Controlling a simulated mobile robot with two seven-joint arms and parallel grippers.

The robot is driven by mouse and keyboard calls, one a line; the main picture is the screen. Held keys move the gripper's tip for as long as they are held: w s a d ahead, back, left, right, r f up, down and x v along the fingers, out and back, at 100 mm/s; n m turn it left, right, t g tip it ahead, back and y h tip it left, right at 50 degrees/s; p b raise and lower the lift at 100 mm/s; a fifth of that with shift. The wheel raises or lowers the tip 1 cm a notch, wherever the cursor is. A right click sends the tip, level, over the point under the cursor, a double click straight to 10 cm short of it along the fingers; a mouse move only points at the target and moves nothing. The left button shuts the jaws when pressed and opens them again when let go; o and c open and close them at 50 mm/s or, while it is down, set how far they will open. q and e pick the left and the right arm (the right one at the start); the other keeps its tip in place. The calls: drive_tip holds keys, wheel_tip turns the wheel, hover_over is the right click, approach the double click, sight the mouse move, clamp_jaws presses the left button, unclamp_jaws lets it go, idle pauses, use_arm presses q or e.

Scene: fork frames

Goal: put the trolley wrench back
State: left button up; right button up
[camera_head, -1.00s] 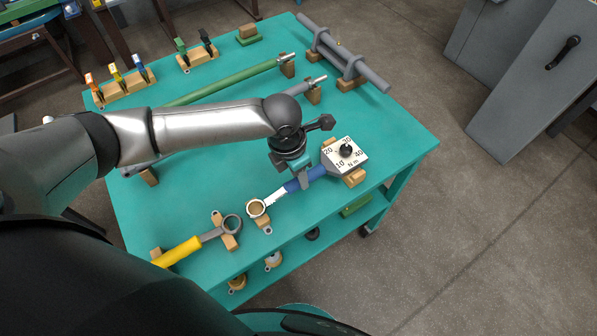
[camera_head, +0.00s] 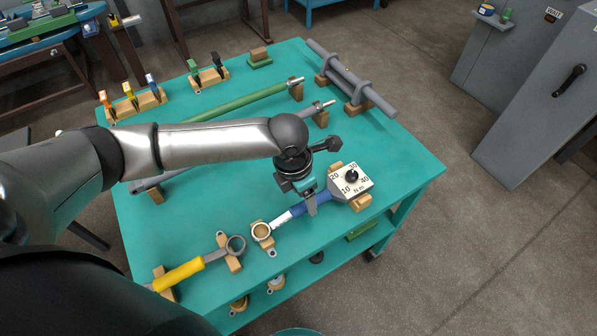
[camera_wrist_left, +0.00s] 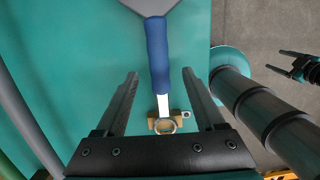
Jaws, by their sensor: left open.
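A wrench with a blue handle (camera_head: 298,210) and a white dial head (camera_head: 352,182) lies on the teal trolley top (camera_head: 210,190). Its head rests at a wooden block (camera_head: 361,203), and its other end is at a wooden holder with a ring (camera_head: 262,231). My left gripper (camera_head: 310,203) is over the blue handle. In the left wrist view its fingers (camera_wrist_left: 160,75) are spread wide, one on each side of the blue handle (camera_wrist_left: 157,55), with gaps on both sides. The head is mostly cut off there.
A yellow-handled ring wrench (camera_head: 180,274) lies to the left on wooden blocks. A green bar (camera_head: 240,103) and grey pipes (camera_head: 350,77) lie behind. Small coloured clips stand in a wooden rack (camera_head: 135,106) at the back left. Grey cabinets (camera_head: 525,120) stand right of the trolley.

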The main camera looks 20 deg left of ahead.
use_arm(q)
wheel_tip(320, 180, up, 13)
drive_tip(key=s+a+p, duration=0.1)
drive_tip(key=p, duration=0.1)
drive_tip(key=shift+s+a, duration=0.2)
drive_tip(key=shift+a, duration=0.05)
idle(0.3)
